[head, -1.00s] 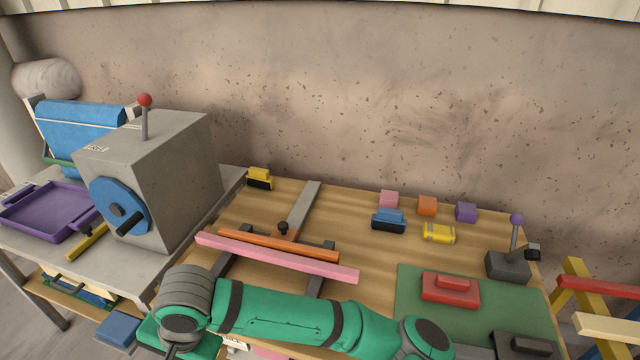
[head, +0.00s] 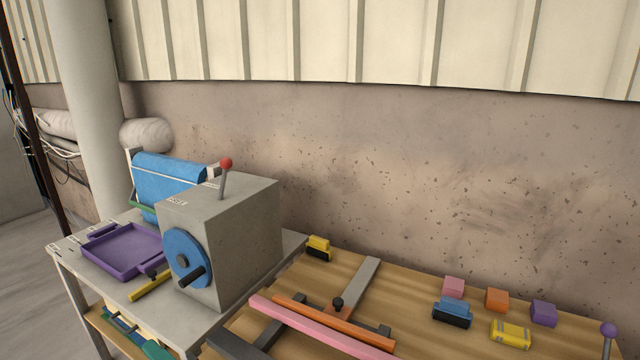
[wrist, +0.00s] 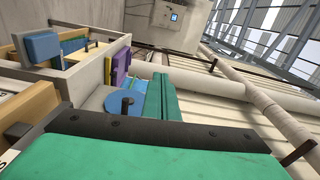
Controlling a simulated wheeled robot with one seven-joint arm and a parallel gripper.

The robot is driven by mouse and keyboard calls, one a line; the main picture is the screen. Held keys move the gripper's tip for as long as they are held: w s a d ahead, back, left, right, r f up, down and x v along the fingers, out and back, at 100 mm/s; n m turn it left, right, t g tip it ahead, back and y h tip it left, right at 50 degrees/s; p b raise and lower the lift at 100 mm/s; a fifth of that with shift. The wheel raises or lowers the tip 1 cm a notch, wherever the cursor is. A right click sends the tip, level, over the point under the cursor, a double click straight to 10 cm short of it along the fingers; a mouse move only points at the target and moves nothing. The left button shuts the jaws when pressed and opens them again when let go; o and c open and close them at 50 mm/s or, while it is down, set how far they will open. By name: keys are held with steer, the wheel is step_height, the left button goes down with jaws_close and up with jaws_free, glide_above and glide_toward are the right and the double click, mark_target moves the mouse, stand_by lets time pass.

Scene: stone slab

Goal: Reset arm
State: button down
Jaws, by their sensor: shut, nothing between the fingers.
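My gripper's fingers do not show in the head view or the wrist view. In the wrist view a large green surface with a dark edge fills the bottom, and a smaller green piece stands near the middle; I cannot tell which parts of my body these are. Most of my arm is out of the head view.
A grey box machine (head: 232,232) with a blue wheel (head: 188,258) and red-knobbed lever (head: 225,175) stands on the left table beside a purple tray (head: 118,252). The wooden bench (head: 420,300) holds bars and several small coloured blocks. A wall stands behind.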

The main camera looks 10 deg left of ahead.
steer(key=w+d+f+m+t+h, duration=0.2)
steer(key=d+f+m+t+h, duration=0.45)
steer(key=d+f+t, duration=0.65)
steer(key=s+d+f+n+g+h, duration=0.1)
steer(key=s+d+f+h, duration=0.25)
steer(key=d, duration=0.25)
steer(key=s+d+f+g+h, duration=0.25)
steer(key=s+d+f, duration=0.2)
steer(key=d, duration=0.25)
steer(key=s+d+f+n+h, duration=0.2)
steer(key=s+d+n, duration=0.2)
steer(key=s+d, duration=0.2)
steer(key=s+d+f+n+h, duration=0.1)
steer(key=s+d+n, duration=0.3)
steer(key=s, duration=0.7)
steer(key=d+h, duration=0.1)
steer(key=d, duration=0.1)
steer(key=shift+s+d+f+n, duration=0.25)
steer(key=shift+d+f+n, duration=0.1)
steer(key=shift+d+f, duration=0.05)
